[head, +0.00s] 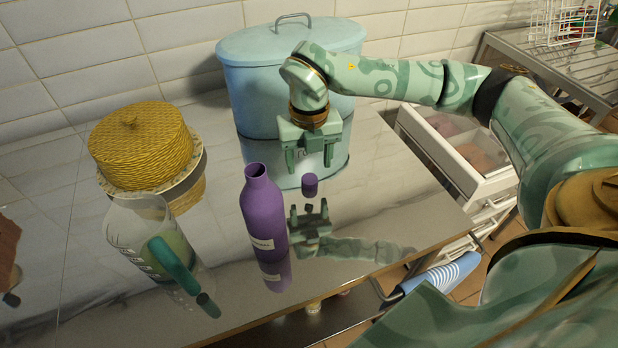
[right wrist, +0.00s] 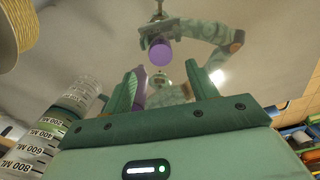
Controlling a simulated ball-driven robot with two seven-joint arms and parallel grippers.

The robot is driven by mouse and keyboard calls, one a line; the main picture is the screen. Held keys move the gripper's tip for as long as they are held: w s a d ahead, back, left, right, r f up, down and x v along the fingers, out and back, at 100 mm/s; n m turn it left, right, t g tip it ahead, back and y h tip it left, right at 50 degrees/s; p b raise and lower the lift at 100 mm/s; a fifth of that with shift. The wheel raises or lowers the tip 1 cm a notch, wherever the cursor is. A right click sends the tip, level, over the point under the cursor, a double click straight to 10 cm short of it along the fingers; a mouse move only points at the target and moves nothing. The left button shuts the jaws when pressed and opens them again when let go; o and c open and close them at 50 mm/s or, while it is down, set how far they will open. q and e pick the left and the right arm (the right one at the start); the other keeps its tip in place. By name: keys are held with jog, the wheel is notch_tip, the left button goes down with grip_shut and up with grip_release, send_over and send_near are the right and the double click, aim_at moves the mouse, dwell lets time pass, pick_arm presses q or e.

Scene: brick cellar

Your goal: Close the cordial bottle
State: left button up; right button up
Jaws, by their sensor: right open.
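The purple cordial bottle (head: 264,212) stands upright on the glossy table in the head view, its neck open and a pale label low on its side. A small purple cap (head: 310,185) is to the right of the bottle, apart from it; it also shows in the right wrist view (right wrist: 160,51). My right gripper (head: 311,162) points down just above the cap, its fingers apart and nothing between them. In the right wrist view its fingers (right wrist: 167,82) are spread, and part of the bottle (right wrist: 139,86) shows by the left finger. My left gripper is out of view.
A clear measuring jug (head: 128,232) with a green handle stands left of the bottle. A large blue lidded bin (head: 245,95) stands at the back. The tabletop (head: 380,190) mirrors things and is clear right of the cap.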

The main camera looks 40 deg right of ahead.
aim_at(310, 179)
notch_tip(310, 179, down, 5)
jog(key=shift+w+d+f+b, duration=0.15)
jog(key=shift+f+b, duration=0.05)
jog(key=shift+b, duration=0.9)
jog(key=shift+r, duration=0.1)
jog(key=c, duration=1.1)
